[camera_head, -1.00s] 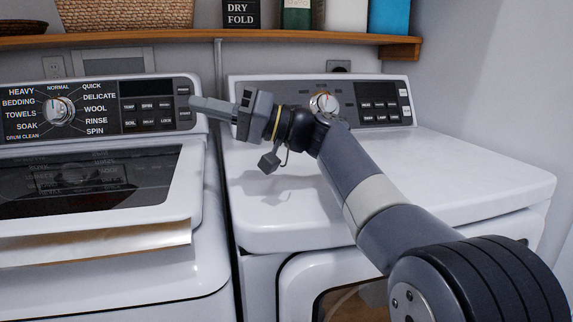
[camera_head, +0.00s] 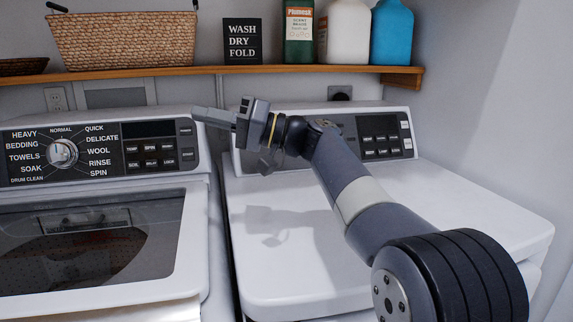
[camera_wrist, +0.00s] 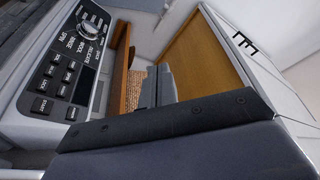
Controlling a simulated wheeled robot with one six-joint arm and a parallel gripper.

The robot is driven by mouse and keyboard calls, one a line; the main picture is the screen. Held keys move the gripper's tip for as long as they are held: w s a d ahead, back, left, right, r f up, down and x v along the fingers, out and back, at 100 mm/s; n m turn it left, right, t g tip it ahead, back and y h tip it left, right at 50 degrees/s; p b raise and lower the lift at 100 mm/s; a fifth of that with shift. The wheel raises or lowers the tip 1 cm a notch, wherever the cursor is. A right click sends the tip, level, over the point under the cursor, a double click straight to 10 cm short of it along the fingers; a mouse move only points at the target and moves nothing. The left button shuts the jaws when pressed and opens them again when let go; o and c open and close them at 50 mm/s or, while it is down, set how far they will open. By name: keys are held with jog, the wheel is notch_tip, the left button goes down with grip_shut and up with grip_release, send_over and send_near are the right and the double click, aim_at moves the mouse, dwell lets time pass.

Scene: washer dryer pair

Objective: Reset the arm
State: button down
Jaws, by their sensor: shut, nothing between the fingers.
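My arm reaches from the lower right over the dryer in the head view. My gripper (camera_head: 213,116) is shut and empty, pointing left in front of the gap between the two control panels. In the wrist view my gripper (camera_wrist: 158,75) also shows with its fingers together. The washer's control panel (camera_head: 98,148) with its silver dial (camera_head: 62,154) is left of my fingertips. The dryer's top (camera_head: 430,215) lies below my arm, which casts a shadow there. My arm hides the dryer's dial.
A wooden shelf (camera_head: 150,75) runs behind and above both machines. It holds a wicker basket (camera_head: 123,38), a black sign (camera_head: 242,40), a green bottle (camera_head: 298,35), a white jug (camera_head: 348,32) and a blue bottle (camera_head: 391,33). The washer's lid (camera_head: 190,240) is shut. A wall stands at the right.

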jog(key=w+a+r+m+t+p, duration=0.1)
jog(key=w+r+m+p, duration=0.2)
jog(key=w+p, duration=0.3)
jog(key=w+a+r+m+h+p, duration=0.1)
jog(key=w+p, duration=0.5)
jog(key=p, duration=1)
notch_tip(320, 180, up, 3)
jog(key=a+m, duration=0.1)
jog(key=m, duration=0.1)
jog(key=shift+w+r+m+t+h, duration=0.2)
jog(key=shift+m+t+h, duration=0.1)
jog(key=shift+t, duration=0.1)
jog(key=shift+a+f, duration=0.1)
jog(key=shift+f, duration=0.05)
